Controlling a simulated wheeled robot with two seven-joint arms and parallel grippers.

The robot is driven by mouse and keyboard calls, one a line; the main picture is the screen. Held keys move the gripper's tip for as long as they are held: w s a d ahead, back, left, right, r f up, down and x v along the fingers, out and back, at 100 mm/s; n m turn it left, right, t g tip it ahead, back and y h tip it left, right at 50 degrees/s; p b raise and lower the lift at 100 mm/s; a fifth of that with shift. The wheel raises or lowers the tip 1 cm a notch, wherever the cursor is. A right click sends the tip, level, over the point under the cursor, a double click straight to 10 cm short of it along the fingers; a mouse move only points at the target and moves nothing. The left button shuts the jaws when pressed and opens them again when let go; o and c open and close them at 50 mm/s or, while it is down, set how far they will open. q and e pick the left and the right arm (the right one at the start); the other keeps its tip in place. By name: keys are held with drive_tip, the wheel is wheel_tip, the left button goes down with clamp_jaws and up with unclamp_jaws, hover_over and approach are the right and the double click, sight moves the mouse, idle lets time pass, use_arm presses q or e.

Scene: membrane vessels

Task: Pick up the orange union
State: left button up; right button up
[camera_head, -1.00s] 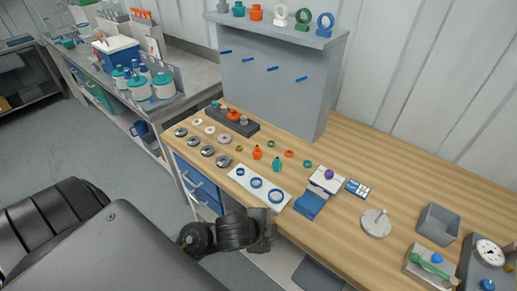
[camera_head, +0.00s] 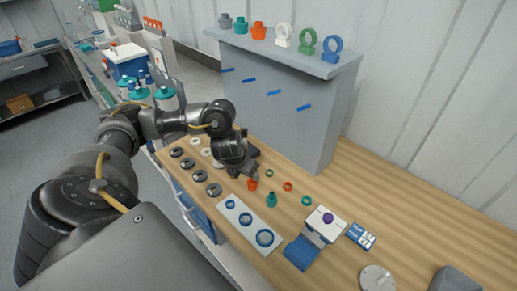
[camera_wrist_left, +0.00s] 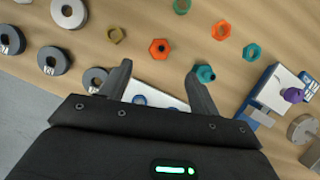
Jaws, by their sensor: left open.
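The orange union (camera_head: 252,184) stands upright on the wooden bench, just left of a teal fitting (camera_head: 271,199). In the left wrist view the union (camera_wrist_left: 159,48) shows from above as an orange hexagon with a hole. It lies ahead of the fingertips, roughly centred between them. My left gripper (camera_wrist_left: 157,75) is open and empty, pointing down at the bench. In the head view my left gripper (camera_head: 250,171) is close above and beside the union, and its wrist hides part of the bench behind. The teal fitting (camera_wrist_left: 205,73) is close by the right fingertip. My right gripper is not in view.
An orange ring (camera_head: 287,186) and a teal ring (camera_head: 306,201) lie to the right. A white plate with blue rings (camera_head: 228,214) lies in front. Dark discs (camera_head: 199,175) line the left side. A grey shelf unit (camera_head: 283,100) stands behind, carrying more fittings.

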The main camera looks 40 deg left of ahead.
use_arm(q)
hover_over(252, 182)
drive_tip(key=s, duration=0.2)
drive_tip(key=f, duration=0.4)
drive_tip(key=shift+w+a+b, duration=0.1)
drive_tip(key=shift+a+b, duration=0.2)
drive_tip(key=shift+b, duration=0.05)
drive_tip(key=shift+w+f, duration=0.15)
drive_tip(key=shift+f, duration=0.2)
drive_tip(key=x, duration=0.2)
drive_tip(key=p+x, duration=0.1)
drive_tip(key=x, duration=0.1)
drive_tip(key=shift+d, duration=0.25)
drive_tip(key=shift+w+a+f, duration=0.1)
drive_tip(key=shift+w+f, duration=0.2)
drive_tip(key=shift+f, duration=0.25)
drive_tip(key=c, duration=1.1)
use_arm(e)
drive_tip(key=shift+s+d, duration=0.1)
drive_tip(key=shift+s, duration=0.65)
